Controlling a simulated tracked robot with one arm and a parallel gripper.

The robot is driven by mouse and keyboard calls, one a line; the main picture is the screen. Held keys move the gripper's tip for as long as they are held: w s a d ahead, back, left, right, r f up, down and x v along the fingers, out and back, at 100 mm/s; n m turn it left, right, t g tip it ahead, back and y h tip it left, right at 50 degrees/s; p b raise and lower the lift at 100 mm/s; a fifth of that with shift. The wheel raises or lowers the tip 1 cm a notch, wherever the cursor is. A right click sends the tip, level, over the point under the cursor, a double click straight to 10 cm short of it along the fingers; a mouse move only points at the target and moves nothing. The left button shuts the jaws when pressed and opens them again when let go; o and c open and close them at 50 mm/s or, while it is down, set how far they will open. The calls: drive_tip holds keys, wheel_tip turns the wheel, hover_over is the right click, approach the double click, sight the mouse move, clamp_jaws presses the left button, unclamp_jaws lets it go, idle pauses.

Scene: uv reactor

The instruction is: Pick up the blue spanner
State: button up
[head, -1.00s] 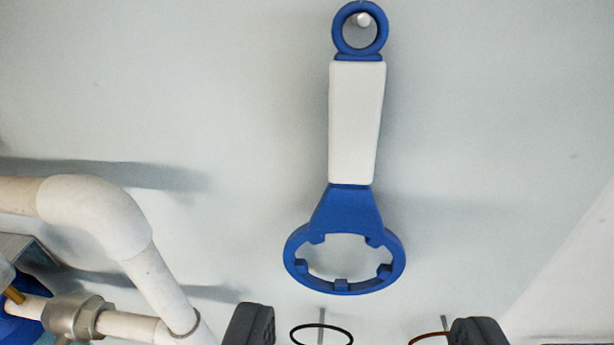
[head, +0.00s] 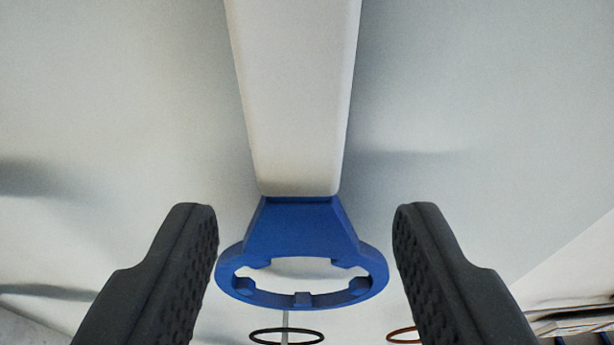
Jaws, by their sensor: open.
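The blue spanner (head: 300,230) hangs against the pale wall, with its white handle (head: 297,100) running up out of the top of the head view. Its blue ring end with inner teeth points down. My gripper (head: 305,225) is open, with one dark textured finger on each side of the ring end in the picture. The upper end of the spanner is out of view.
A black ring (head: 287,337) on a thin peg and a reddish ring (head: 404,335) show below the spanner, the latter partly hidden by my right finger. Pale ledges (head: 570,322) stand at the lower right. The wall around the handle is clear.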

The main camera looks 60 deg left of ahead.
sight(307, 173)
drive_tip(key=shift+p+x, duration=0.35)
drive_tip(key=shift+x, duration=1.2)
clamp_jaws()
drive_tip(key=shift+w+r, duration=0.1)
drive_tip(key=shift+r, duration=0.15)
